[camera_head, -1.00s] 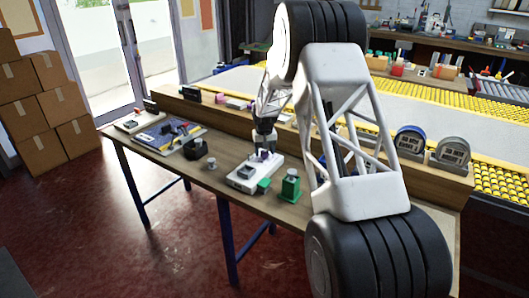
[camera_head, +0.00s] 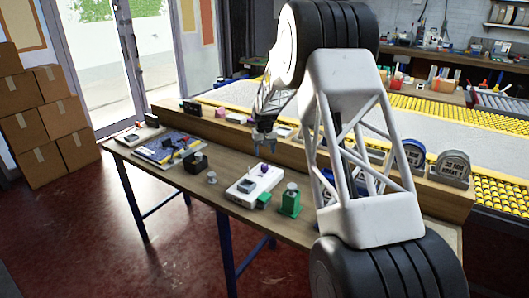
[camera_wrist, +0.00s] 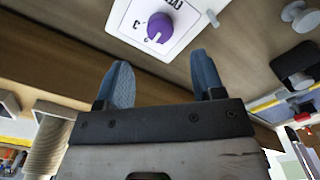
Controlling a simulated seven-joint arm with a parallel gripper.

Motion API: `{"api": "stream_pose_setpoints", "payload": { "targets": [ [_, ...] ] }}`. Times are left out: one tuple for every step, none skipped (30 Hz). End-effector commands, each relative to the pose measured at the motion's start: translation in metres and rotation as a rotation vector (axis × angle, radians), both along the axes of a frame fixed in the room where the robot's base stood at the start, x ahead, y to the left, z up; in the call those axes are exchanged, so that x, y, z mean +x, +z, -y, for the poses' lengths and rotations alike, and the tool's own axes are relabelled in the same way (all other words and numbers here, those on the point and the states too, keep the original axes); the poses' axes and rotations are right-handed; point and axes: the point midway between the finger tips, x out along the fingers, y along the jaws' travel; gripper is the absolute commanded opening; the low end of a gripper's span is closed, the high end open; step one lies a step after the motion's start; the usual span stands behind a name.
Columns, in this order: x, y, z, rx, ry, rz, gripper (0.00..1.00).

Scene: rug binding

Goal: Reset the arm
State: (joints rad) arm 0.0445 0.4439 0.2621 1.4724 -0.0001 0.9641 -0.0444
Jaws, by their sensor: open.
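My gripper (camera_head: 264,149) is open and empty above the table (camera_head: 228,172), near its back edge. In the wrist view its two blue-grey fingers (camera_wrist: 162,82) stand apart with nothing between them. A white device (camera_head: 256,185) with a purple knob (camera_head: 263,169) lies on the table just in front of and below my gripper. The purple knob also shows in the wrist view (camera_wrist: 159,27), beyond the fingertips and apart from them.
A green object with a grey knob (camera_head: 290,200) stands right of the device. A small grey knob (camera_head: 212,178), a black object (camera_head: 195,162) and a blue board (camera_head: 170,147) lie to the left. A wooden ledge (camera_head: 215,121) runs behind. Boxes (camera_head: 50,120) are stacked far left.

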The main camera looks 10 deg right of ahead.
Motion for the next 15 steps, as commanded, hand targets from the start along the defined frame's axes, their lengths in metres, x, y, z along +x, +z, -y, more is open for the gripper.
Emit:
{"api": "stream_pose_setpoints", "payload": {
  "targets": [
    [0.0,0.0,0.0,0.0,0.0,0.0,0.62],
    [0.0,0.0,0.0,0.0,0.0,0.0,0.62],
    [0.0,0.0,0.0,0.0,0.0,0.0,0.62],
    [0.0,0.001,0.0,0.0,0.0,0.0,0.62],
    [-0.001,0.001,0.0,0.0,0.0,0.001,0.62],
    [-0.002,0.003,0.0,0.0,0.0,0.001,0.62],
    [-0.003,0.004,0.0,0.0,0.0,0.002,0.62],
    [-0.004,0.006,-0.001,0.0,0.0,0.003,0.62],
    [-0.007,0.009,-0.001,0.0,0.0,0.004,0.62],
    [-0.009,0.012,-0.001,0.0,0.0,0.006,0.62],
    [-0.012,0.015,-0.001,-0.001,0.0,0.007,0.62],
    [-0.016,0.019,-0.002,-0.001,0.0,0.008,0.62],
    [-0.019,0.023,-0.002,-0.001,-0.001,0.01,0.62],
    [-0.023,0.028,-0.003,-0.001,-0.001,0.012,0.62],
    [-0.03,0.034,-0.003,-0.001,-0.001,0.015,0.62]
  ]
}}
